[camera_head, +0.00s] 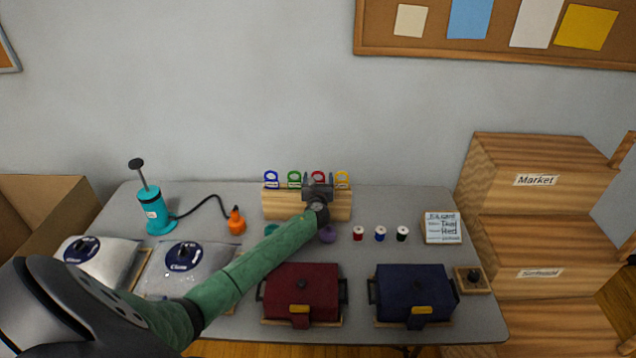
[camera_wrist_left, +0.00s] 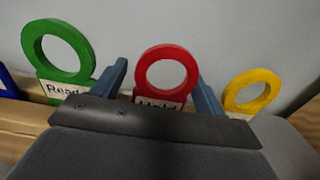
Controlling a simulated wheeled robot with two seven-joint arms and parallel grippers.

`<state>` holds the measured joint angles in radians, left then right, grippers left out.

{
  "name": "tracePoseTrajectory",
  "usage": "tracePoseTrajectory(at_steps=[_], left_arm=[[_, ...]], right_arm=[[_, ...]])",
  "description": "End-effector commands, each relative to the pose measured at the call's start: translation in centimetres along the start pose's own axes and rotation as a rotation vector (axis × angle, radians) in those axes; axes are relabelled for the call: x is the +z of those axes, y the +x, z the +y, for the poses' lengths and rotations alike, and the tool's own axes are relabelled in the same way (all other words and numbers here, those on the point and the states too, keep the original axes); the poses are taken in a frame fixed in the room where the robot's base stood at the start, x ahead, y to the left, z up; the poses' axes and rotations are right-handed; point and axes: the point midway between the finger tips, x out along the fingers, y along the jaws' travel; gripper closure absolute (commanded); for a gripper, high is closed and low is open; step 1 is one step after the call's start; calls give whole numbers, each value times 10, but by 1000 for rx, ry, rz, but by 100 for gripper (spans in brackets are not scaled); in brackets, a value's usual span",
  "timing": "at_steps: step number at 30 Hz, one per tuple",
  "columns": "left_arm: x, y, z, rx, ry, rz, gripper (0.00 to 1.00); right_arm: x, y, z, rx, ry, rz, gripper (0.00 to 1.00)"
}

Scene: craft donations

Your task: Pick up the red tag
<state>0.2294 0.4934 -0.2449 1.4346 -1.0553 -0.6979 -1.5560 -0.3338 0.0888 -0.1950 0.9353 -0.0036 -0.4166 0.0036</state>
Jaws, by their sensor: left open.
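The red tag (camera_head: 319,175) stands upright in a wooden rack (camera_head: 277,205), between the green tag (camera_head: 294,177) and the yellow tag (camera_head: 342,178). In the left wrist view the red tag's ring (camera_wrist_left: 167,60) rises above a white label, which reads "Hold" and is partly hidden. My left gripper (camera_head: 318,188) is at the rack in front of the red tag. In the left wrist view its open fingers (camera_wrist_left: 160,85) stand on either side of the tag, apart from the ring. My right gripper is in neither view.
A blue tag (camera_head: 271,180) stands at the rack's left end. A teal pump (camera_head: 155,210) is to the left. Several thread spools (camera_head: 380,234) and a card (camera_head: 441,228) lie to the right. A red case (camera_head: 302,290) and a blue case (camera_head: 414,292) are at the front.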

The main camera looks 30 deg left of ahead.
Motion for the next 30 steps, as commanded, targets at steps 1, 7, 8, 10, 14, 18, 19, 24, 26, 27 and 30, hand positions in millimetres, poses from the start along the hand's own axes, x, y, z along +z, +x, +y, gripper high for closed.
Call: tracePoseTrajectory(at_steps=[1, 7, 8, 10, 14, 18, 19, 24, 26, 27, 30], left_arm=[[-1, 0, 0, 0, 0, 0, 27], [-1, 0, 0, 0, 1, 0, 35], [-1, 0, 0, 0, 1, 0, 41], [-1, 0, 0, 0, 1, 0, 55], [-1, 0, 0, 0, 1, 0, 74], [-1, 0, 0, 0, 1, 0, 74], [-1, 0, 0, 0, 1, 0, 74], [4, 0, 0, 0, 0, -1, 74], [10, 0, 1, 0, 1, -2, 74], [15, 0, 0, -1, 0, -3, 74], [32, 0, 0, -1, -2, -4, 74]], right_arm=[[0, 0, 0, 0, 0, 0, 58], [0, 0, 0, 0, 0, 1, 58], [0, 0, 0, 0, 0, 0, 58], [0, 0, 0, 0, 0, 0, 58], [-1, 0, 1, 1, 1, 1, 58], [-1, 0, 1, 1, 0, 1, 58], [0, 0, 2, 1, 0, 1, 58], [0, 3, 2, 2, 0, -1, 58], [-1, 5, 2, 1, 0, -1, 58], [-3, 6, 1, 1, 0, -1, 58], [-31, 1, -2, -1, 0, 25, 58]])
